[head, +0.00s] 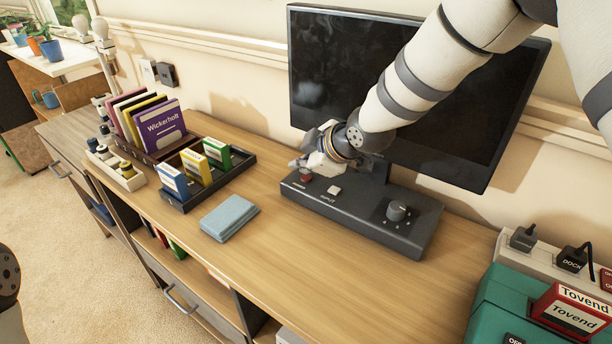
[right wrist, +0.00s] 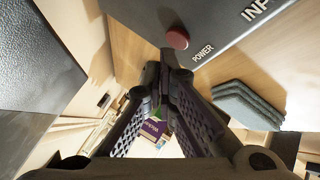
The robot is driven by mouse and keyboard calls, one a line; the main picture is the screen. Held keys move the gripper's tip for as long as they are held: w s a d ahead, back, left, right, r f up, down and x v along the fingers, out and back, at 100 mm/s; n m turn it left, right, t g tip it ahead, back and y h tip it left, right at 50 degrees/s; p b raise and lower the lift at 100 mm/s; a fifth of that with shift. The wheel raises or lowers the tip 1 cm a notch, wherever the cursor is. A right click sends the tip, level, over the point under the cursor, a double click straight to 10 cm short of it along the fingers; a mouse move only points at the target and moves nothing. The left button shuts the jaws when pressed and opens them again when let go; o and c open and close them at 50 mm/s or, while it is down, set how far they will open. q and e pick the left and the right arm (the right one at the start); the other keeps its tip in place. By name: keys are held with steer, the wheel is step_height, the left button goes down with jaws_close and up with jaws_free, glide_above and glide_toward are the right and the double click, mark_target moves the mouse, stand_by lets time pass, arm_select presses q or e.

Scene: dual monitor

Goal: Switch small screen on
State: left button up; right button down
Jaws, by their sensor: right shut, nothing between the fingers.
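A monitor (head: 330,75) with a dark screen stands at the back; my right arm covers part of it. No second screen is clearly visible. A dark control box (head: 355,212) lies in front of it, with a red POWER button (head: 305,176) at its left end, a white INPUT button (head: 334,190) and a round knob (head: 397,210). My right gripper (head: 304,163) is shut and empty just behind the red button. In the right wrist view the shut fingertips (right wrist: 170,62) appear close to the red button (right wrist: 177,38); contact cannot be told. My left gripper is out of view.
A blue-grey stack of cloths or pads (head: 229,217) lies left of the control box. A dark tray with small boxes (head: 240,160) and upright books (head: 160,128) stand farther left. A green case (head: 510,300) and a socket strip (head: 535,255) are at right. The front middle desk is clear.

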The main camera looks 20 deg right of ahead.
mark_target(304, 179)
steer(key=shift+f, duration=0.5)
stand_by(0.3)
steer(key=shift+r+p, duration=0.3)
steer(key=shift+r, duration=0.4)
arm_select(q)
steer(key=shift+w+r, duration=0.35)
arm_select(e)
steer(key=shift+f, duration=0.1)
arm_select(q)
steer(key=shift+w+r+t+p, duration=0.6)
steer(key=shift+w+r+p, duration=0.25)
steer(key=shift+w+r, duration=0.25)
arm_select(e)
step_height(304, 179, up, 6)
steer(key=shift+f, duration=0.1)
